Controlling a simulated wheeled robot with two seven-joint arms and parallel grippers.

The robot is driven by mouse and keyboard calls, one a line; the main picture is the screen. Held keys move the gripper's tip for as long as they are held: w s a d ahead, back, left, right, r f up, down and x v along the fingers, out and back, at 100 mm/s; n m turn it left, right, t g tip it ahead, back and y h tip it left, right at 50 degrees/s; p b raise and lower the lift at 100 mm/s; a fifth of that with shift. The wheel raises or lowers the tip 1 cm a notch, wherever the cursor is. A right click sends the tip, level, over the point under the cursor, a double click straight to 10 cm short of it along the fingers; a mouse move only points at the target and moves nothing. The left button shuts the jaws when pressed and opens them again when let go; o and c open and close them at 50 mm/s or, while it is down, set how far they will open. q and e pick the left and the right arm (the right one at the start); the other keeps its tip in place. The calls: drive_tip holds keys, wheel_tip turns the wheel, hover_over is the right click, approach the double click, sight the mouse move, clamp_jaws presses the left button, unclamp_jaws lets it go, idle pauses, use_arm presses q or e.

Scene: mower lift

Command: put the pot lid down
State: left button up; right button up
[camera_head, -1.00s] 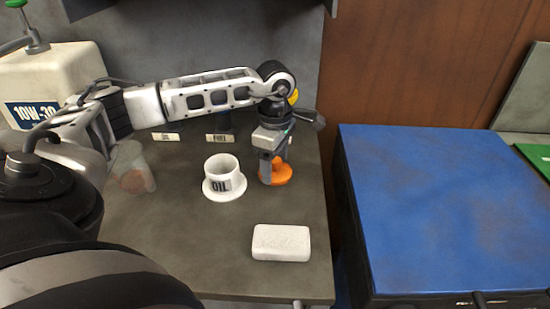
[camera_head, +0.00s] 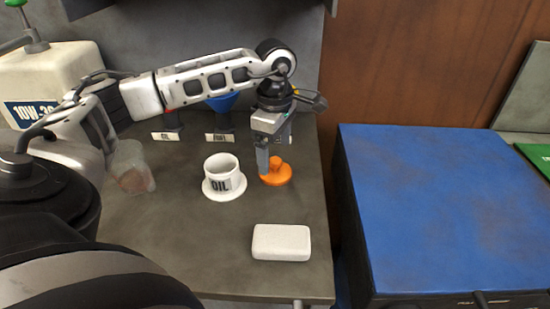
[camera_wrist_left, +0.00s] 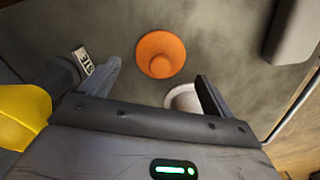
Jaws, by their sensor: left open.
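The orange pot lid (camera_head: 276,175) lies flat on the grey bench top, knob up, to the right of the white OIL pot (camera_head: 222,178). It also shows whole in the left wrist view (camera_wrist_left: 161,54), ahead of the spread fingers and apart from them. My left gripper (camera_head: 270,157) is open and empty, just behind and above the lid in the head view. In the left wrist view the gripper's fingers (camera_wrist_left: 158,82) stand wide apart, with the pot (camera_wrist_left: 183,97) partly hidden behind one finger. My right gripper is not in view.
A white block (camera_head: 281,243) lies in front of the lid. A clear cup (camera_head: 133,168) stands left of the pot. A 10W-30 container (camera_head: 50,80) and a blue funnel (camera_head: 222,102) are at the back. A blue cabinet (camera_head: 450,210) stands right, past the bench edge.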

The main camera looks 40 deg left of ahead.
sight(275, 160)
use_arm(q)
wheel_tip(275, 160, up, 8)
drive_tip(key=shift+r, duration=0.25)
idle(0.5)
